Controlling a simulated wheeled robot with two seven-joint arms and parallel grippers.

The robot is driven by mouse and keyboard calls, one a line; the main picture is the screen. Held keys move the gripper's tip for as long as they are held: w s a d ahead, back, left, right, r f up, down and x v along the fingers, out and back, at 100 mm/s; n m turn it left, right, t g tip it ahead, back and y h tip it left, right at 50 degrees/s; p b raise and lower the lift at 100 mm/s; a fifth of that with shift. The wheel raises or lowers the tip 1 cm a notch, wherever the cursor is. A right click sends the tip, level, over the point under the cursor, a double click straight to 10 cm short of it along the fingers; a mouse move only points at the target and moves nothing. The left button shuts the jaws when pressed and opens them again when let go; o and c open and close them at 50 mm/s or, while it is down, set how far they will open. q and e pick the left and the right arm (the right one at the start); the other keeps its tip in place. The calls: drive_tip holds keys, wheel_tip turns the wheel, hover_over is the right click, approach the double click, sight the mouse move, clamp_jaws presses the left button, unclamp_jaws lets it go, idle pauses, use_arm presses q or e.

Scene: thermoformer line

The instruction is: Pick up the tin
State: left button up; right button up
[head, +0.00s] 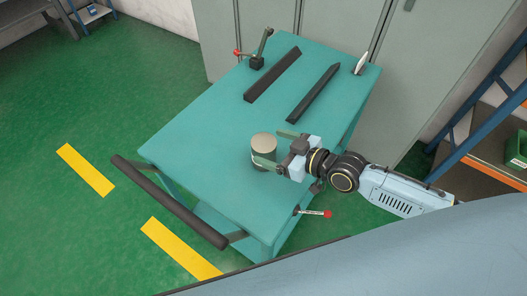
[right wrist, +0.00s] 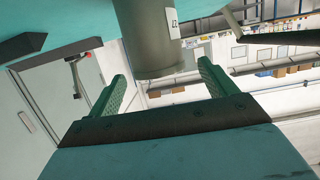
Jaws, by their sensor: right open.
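The tin (head: 263,141) is a grey cylinder with a tan top, standing upright on the teal cart top (head: 205,150). In the right wrist view the tin (right wrist: 147,38) fills the upper middle and carries a small white label. My right gripper (head: 267,147) reaches in from the right at the tin's height. Its green fingers are open, one on each side of the tin; they also show in the right wrist view (right wrist: 162,70). I cannot tell whether either finger touches the tin. My left gripper is not in view.
Two dark bars (head: 272,75) (head: 313,92) lie toward the cart's far end. A clamp with a red knob (head: 257,60) and a white upright piece (head: 361,63) stand near the far edge. A red-tipped lever (head: 314,212) sticks out on the near right. The cart's left part is clear.

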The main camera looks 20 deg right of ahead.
sight(258, 143)
drive_tip(key=shift+f+x, duration=0.2)
drive_tip(key=shift+x, duration=1)
drive_tip(key=shift+b+x, duration=0.4)
drive_tip(key=shift+x, duration=0.8)
drive_tip(key=shift+w+a+f, duration=0.15)
drive_tip(key=shift+w+f, duration=0.1)
drive_tip(key=shift+w, duration=0.1)
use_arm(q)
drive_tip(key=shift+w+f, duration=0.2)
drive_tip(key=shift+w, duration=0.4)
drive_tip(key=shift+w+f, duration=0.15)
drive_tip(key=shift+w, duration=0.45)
use_arm(e)
drive_tip(key=c, duration=1.2)
